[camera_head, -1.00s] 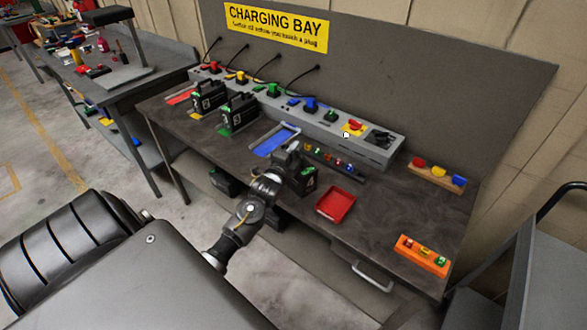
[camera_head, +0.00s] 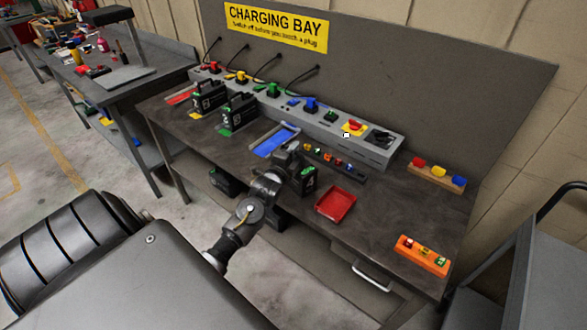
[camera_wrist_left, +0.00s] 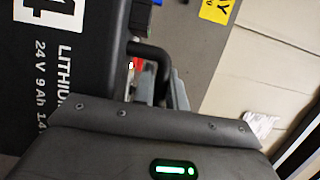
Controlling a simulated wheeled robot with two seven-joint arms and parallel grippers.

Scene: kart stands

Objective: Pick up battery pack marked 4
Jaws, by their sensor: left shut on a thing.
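The battery pack marked 4 (camera_wrist_left: 50,70) fills the upper left of the left wrist view. It is black, with a white number only partly in frame, lettering reading LITHIUM 24 V 9Ah, and a black handle (camera_wrist_left: 153,58). In the head view the dark pack (camera_head: 306,184) is at my left gripper (camera_head: 291,168), near the front edge of the bench, with a green patch on it. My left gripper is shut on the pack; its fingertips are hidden. Whether the pack touches the bench cannot be told. My right gripper is out of view.
An empty blue-floored tray (camera_head: 275,141) lies behind the gripper. Two other packs (camera_head: 208,95) (camera_head: 238,112) stand to the left. A grey charging strip (camera_head: 350,140) runs along the back. A red tray (camera_head: 336,204) and an orange block (camera_head: 423,256) lie to the right.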

